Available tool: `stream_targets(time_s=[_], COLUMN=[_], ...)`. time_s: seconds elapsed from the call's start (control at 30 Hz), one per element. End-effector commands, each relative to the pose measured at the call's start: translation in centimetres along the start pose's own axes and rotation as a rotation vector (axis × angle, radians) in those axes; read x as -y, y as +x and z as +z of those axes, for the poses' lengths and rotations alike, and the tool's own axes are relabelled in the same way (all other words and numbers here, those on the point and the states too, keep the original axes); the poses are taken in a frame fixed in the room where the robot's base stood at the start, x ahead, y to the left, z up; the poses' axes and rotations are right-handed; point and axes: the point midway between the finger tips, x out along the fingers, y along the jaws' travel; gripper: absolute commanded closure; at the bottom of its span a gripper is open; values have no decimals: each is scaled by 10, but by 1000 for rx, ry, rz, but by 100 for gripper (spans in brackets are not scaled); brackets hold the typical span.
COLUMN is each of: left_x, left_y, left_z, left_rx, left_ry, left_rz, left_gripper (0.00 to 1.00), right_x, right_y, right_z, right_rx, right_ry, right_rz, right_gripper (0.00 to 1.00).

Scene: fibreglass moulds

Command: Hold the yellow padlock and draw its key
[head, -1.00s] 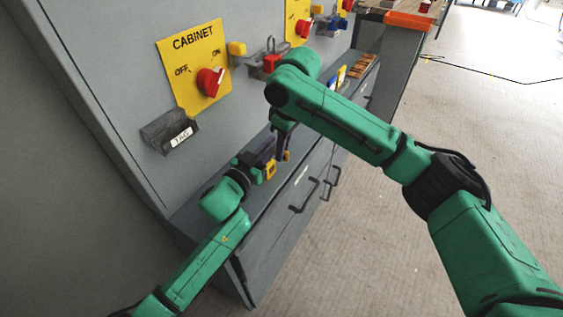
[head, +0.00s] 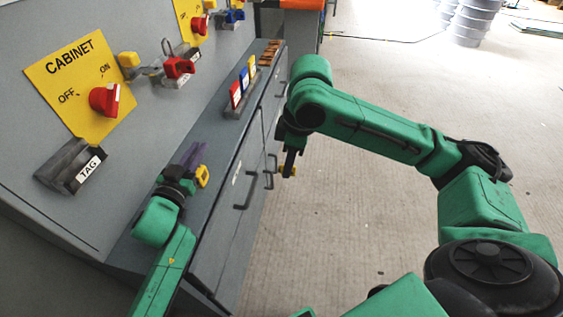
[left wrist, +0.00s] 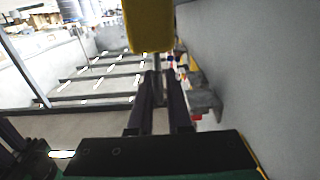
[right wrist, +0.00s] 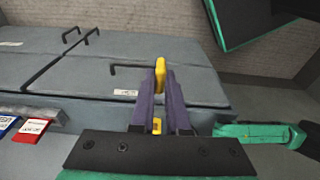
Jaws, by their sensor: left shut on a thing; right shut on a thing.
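My left gripper (head: 190,160) is shut on the yellow padlock (head: 202,176), beside the cabinet ledge in the head view. My right gripper (head: 291,160) is shut on a small yellow piece (head: 289,171), which looks like the key. In the right wrist view the key (right wrist: 160,75) stands between the dark fingertips. The key is clear of the padlock, with a wide gap between the two grippers.
The grey cabinet has a yellow panel (head: 75,85) with a red knob (head: 104,99) and a tag holder (head: 70,166). Coloured tags (head: 242,85) stand on the ledge. Drawer handles (head: 249,190) stick out. The floor to the right is open.

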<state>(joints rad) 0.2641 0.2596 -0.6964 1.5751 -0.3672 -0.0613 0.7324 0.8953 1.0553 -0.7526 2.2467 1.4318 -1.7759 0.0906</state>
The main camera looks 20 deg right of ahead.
Motion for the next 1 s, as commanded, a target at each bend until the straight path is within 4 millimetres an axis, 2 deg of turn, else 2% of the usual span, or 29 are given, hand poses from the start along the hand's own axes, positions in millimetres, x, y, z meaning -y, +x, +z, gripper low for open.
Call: stream_targets(time_s=[0.03,0.1,0.47,0.57,0.83,1.0], left_x=[0,0,0,0,-1,0], left_y=[0,0,-5,-21,-94,-118], left_z=[0,0,0,2,2,1], left_rx=[-1,-1,0,3,4,2], left_ry=[0,0,0,-1,-1,-1], left_rz=[0,0,0,0,1,0], left_gripper=[72,49,49,49,49,49], right_x=[0,0,0,0,0,0], right_y=[0,0,0,0,0,0], right_z=[0,0,0,0,0,0], right_rx=[0,0,0,0,0,0], right_ry=[0,0,1,1,1,1], right_rz=[0,0,0,0,0,0], right_gripper=[100,100,100,100,100,100])
